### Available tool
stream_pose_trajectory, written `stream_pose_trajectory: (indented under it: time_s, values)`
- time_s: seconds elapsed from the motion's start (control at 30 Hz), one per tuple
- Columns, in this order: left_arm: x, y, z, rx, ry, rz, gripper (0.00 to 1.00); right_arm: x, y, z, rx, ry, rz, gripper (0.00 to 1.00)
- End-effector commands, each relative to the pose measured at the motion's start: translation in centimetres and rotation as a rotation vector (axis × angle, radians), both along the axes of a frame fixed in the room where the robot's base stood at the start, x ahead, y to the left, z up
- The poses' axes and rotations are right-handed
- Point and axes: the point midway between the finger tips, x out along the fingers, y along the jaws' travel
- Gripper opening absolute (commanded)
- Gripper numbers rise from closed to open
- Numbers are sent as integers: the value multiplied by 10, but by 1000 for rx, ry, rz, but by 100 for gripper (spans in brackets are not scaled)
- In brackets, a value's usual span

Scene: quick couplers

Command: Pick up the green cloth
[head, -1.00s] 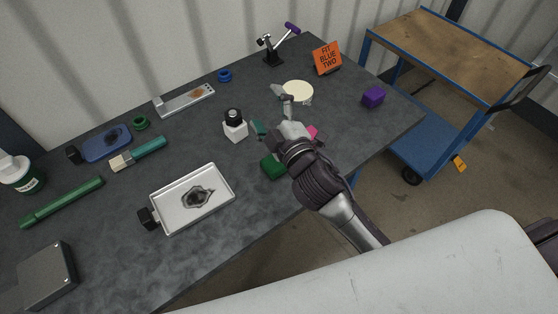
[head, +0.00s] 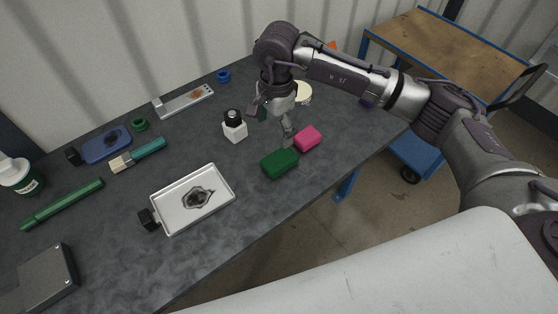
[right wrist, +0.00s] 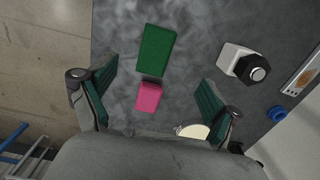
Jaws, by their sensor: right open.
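The green cloth (head: 280,163) looks like a folded green block lying on the dark table near its front edge. In the right wrist view the green cloth (right wrist: 156,48) lies ahead of the fingers, above the pink block. My right gripper (head: 270,126) is open and empty, pointing down above the table, just behind the green cloth in the head view. In the right wrist view its two green-padded fingers (right wrist: 158,80) are spread wide, with the pink block between them in the picture. My left gripper is not in view.
The pink block (head: 307,139) lies close beside the green cloth. A metal tray (head: 168,228) with a dark stain lies at the front. A blue cart (head: 430,150) stands beyond the table at right.

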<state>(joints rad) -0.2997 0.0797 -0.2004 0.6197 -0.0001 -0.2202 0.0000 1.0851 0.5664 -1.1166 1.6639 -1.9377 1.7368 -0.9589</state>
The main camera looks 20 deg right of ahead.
Motion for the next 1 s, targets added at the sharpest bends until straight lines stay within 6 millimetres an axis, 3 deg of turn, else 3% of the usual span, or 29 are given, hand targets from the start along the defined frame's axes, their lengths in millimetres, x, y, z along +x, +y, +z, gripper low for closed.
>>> stream_pose_trajectory:
  time_s: [0.13, 0.4, 0.77, 1.0]
  values:
    - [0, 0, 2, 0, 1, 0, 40, 2, -12, -8, -52, -1, 0, 90]
    - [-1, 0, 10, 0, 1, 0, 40, 1, -10, -61, -46, 1, 1, 90]
    - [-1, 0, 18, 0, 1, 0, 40, 1, -10, -94, -45, 0, 0, 90]
    - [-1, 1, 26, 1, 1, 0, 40, 1, -11, -129, -43, -1, -1, 90]
